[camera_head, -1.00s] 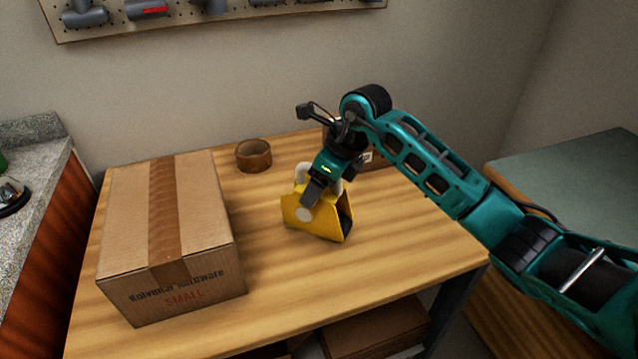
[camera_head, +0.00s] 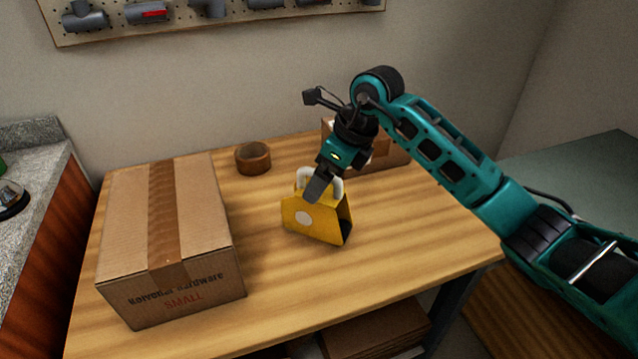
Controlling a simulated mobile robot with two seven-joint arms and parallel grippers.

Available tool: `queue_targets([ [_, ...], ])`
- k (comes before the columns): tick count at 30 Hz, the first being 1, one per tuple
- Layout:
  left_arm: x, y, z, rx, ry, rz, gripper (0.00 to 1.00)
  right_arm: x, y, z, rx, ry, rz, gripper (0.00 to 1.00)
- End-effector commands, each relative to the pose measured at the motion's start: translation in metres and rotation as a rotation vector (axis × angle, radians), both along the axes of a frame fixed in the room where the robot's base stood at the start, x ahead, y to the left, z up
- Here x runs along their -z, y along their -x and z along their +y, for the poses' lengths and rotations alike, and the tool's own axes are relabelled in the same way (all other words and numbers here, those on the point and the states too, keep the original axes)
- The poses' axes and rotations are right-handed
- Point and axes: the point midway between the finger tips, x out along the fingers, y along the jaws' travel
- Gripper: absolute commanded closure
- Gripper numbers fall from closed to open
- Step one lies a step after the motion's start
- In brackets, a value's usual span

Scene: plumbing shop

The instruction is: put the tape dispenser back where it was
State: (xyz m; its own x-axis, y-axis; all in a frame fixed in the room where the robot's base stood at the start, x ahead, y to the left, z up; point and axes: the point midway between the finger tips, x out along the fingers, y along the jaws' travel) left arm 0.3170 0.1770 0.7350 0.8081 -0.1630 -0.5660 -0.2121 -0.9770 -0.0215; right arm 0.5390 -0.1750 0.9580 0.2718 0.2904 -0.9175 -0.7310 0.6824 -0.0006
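The yellow tape dispenser (camera_head: 326,221) stands on the wooden table, right of the large cardboard box, with its pale looped top showing. My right gripper (camera_head: 318,190) is just over the dispenser, its fingers overlapping the dispenser's upper part in the picture. The fingers show nearly edge-on, so I cannot tell their gap or whether they touch it. My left gripper is not in view.
A large taped cardboard box (camera_head: 205,235) fills the table's left side. A brown tape roll (camera_head: 253,158) lies at the back. A smaller open box (camera_head: 392,153) is behind my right arm. The table's front right is clear.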

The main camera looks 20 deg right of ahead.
Motion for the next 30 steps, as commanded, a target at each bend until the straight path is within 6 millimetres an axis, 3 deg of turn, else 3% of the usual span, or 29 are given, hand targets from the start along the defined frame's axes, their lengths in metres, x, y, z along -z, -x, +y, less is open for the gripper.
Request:
queue_targets([
  [6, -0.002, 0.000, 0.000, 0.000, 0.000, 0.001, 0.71, -0.045, 0.012, -0.014, 0.000, 0.001, -0.005, 0.09],
  [12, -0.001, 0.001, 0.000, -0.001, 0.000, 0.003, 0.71, -0.069, 0.020, -0.022, 0.001, 0.001, -0.002, 0.09],
  [30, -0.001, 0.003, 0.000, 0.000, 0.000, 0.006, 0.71, -0.075, 0.022, -0.023, 0.000, -0.001, -0.001, 0.09],
])
